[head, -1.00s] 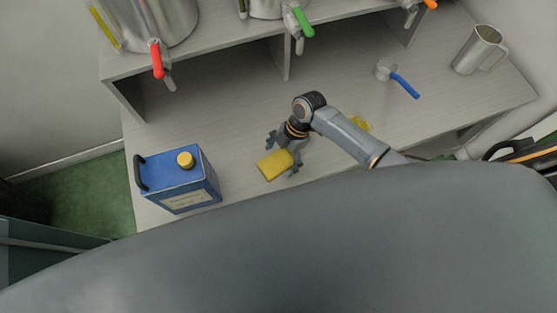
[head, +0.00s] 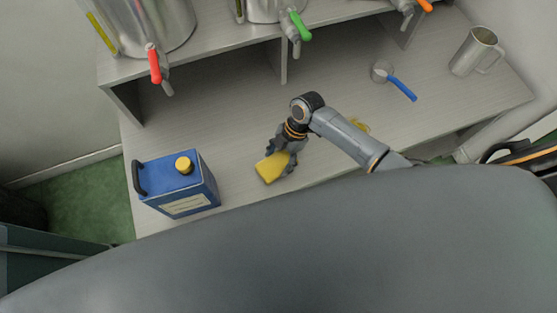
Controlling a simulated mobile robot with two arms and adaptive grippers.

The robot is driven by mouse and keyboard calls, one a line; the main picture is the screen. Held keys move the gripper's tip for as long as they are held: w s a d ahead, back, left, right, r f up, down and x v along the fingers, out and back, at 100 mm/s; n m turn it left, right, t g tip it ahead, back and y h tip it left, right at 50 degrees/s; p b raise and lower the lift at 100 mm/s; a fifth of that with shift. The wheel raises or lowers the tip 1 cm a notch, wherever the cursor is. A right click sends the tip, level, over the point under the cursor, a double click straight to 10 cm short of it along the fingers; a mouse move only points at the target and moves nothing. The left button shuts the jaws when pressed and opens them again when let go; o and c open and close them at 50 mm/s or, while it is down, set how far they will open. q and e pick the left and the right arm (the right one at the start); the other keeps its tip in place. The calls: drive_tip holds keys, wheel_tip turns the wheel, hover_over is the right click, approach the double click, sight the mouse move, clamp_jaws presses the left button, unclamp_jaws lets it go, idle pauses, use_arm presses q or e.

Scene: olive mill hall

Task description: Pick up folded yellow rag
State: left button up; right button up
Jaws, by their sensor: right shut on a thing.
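The folded yellow rag (head: 270,169) is on the lower shelf near its front edge, to the right of the blue canister. My right gripper (head: 281,162) is at the rag with its fingers on either side of it, shut on it. I cannot tell whether the rag is lifted off the shelf. The fingers hide part of the rag's upper right side. My left gripper is not in view.
A blue canister (head: 183,188) with a yellow cap stands left of the rag. A blue-handled scoop (head: 383,73) and a metal jug (head: 473,52) are at the right. Another yellow thing (head: 361,125) is partly behind my arm. Metal tanks (head: 150,22) stand above.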

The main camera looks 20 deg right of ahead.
drive_tip(key=s+d+r, duration=0.9)
drive_tip(key=d+r, duration=0.1)
drive_tip(key=r, duration=0.2)
drive_tip(key=shift+s+b, duration=0.3)
drive_tip(key=shift+s, duration=0.05)
